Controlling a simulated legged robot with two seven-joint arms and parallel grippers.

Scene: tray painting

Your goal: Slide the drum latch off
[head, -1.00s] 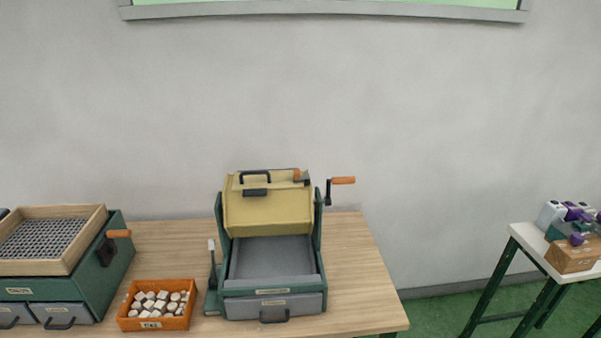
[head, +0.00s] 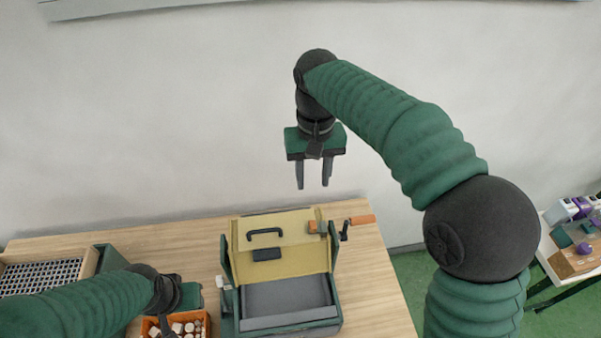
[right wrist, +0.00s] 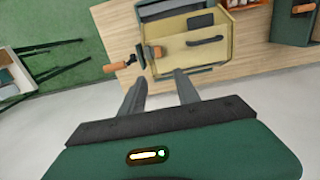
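The yellow drum (head: 290,256) sits in its green-sided machine on the table. A small orange-ended piece (head: 313,227) at the drum's upper right looks like the latch; it also shows in the right wrist view (right wrist: 156,52). My right gripper (head: 313,186) is open and empty, fingers pointing down, apart from the drum. In the right wrist view its fingers (right wrist: 159,82) are spread with the drum (right wrist: 185,63) beyond them. My left gripper (head: 187,297) is low over the orange box; its fingers cannot be made out.
A crank with an orange grip (head: 362,220) sticks out right of the drum, close to the latch. A black handle (head: 265,234) is on the drum. An orange box (head: 204,324) of pale pieces stands left of the machine. A side table (head: 560,268) is at far right.

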